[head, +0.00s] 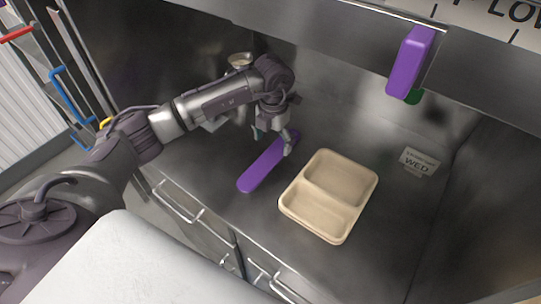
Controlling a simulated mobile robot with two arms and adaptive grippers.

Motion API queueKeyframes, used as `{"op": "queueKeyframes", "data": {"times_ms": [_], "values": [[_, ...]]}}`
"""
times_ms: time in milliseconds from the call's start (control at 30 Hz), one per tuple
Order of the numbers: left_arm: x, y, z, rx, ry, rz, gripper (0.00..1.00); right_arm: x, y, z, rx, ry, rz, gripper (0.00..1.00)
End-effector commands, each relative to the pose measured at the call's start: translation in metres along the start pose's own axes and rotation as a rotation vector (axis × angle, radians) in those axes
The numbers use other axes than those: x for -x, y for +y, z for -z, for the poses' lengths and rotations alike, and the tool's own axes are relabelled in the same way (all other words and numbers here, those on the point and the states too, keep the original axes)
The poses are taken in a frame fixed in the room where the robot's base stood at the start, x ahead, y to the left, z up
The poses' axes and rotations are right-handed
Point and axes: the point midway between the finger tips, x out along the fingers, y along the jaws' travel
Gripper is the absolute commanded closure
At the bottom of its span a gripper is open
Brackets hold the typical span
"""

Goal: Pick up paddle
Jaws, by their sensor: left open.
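A purple paddle (262,170) lies on the steel counter, left of a beige two-compartment tray (311,211). Its far end is partly hidden by my left gripper. My left gripper (273,143) comes down from above at the paddle's far part. It is open, with its fingers around or just above the paddle; I cannot tell whether they touch it. My right gripper does not show in the head view.
The tray is empty and stands close to the paddle's right. A small metal bowl (240,60) is behind my left arm. A purple object (410,62) hangs on the shelf edge above. The counter right of the tray is clear.

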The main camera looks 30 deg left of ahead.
Motion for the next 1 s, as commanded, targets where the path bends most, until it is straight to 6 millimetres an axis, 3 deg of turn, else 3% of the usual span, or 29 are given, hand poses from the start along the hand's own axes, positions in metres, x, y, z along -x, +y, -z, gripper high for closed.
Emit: {"op": "queueKeyframes", "data": {"times_ms": [167, 300, 433, 700, 767, 1000], "values": [[-0.012, 0.002, 0.001, 0.001, 0.003, 0.001, 0.14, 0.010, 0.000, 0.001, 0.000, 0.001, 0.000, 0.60], [-0.032, 0.007, 0.002, 0.000, 0.004, 0.002, 0.14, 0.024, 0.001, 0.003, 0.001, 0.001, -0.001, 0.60], [-0.049, 0.007, 0.001, 0.000, 0.001, 0.002, 0.14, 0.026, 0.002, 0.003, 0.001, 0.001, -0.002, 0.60], [-0.055, 0.007, 0.000, -0.002, -0.002, 0.002, 0.14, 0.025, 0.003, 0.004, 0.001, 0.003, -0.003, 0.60], [-0.055, 0.007, 0.000, -0.002, -0.002, 0.002, 0.20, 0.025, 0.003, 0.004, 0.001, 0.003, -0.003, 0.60], [-0.055, 0.007, 0.000, -0.001, -0.002, 0.001, 0.60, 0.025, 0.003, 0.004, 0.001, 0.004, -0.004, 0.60]]}}
